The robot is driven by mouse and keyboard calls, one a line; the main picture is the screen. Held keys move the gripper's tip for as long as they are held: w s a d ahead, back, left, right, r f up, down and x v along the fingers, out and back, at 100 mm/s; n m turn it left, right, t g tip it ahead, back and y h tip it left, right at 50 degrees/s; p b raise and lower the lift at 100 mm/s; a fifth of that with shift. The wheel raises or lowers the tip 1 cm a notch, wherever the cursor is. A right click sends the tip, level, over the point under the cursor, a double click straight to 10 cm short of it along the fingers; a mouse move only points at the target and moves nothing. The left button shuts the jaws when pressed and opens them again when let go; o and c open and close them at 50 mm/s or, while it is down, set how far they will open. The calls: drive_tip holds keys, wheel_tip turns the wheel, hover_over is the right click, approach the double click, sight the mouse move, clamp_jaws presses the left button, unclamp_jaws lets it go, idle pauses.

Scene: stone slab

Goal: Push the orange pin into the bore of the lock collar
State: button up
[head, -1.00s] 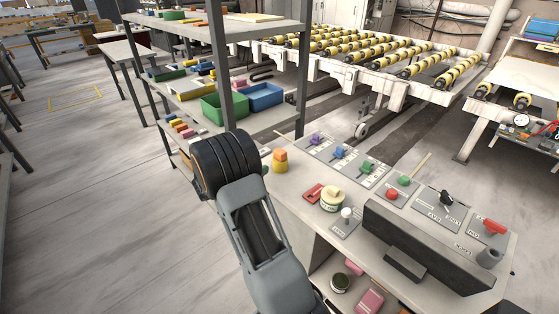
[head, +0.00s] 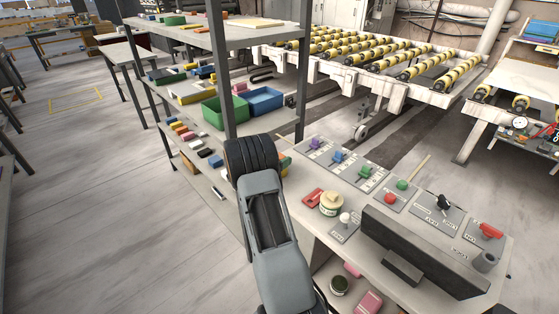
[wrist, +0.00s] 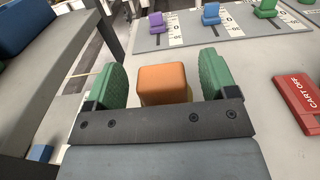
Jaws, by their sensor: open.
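An orange block-shaped pin (wrist: 162,82) stands on a yellow piece (wrist: 190,94) at the near left end of the slab (wrist: 250,60). The yellow piece is likely the lock collar; its bore is hidden under the orange top. My gripper (wrist: 162,66) is open, with one green finger on each side of the orange pin in the wrist view. A gap shows on both sides, so the fingers look clear of it. In the head view my arm hides the gripper and nearly all of the pin and collar.
A red "CART OFF" tag (wrist: 300,98) lies right of the gripper. Plates with purple (wrist: 156,20), blue (wrist: 211,12) and green (wrist: 265,8) sliders lie beyond. A shelf rack (head: 225,60) stands close on the left. A round tin (head: 331,204) and dark panel (head: 425,250) stand right.

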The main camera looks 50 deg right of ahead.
drive_tip(key=shift+d, duration=1.25)
drive_tip(key=c, duration=1.1)
